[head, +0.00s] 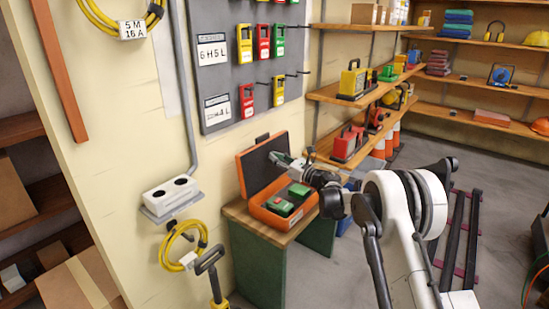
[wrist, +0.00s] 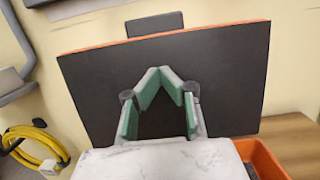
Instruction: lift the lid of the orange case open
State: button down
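The orange case (head: 283,207) sits on a small bench, and its lid (head: 263,163) stands raised at the back near the wall. The lid's dark inner face (wrist: 90,85) fills much of the wrist view, with a thin orange rim along the top. Green items (head: 281,205) lie in the case. My gripper (head: 276,157) is above the case, in front of the lid's inner face. In the wrist view my gripper's fingers (wrist: 162,70) have green pads and bend inward until their tips meet, with nothing between them. Whether the tips touch the lid is unclear.
The wooden bench top (head: 238,211) is bare beside the case. A white socket box (head: 171,196) and a coiled yellow cable (head: 172,248) are on the wall to the left. Shelves with tools (head: 350,100) stand to the right. The floor there is partly clear.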

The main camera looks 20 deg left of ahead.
jog(key=s+d+r, duration=0.1)
jog(key=s+d, duration=0.3)
jog(key=d, duration=0.6)
dwell(0.4)
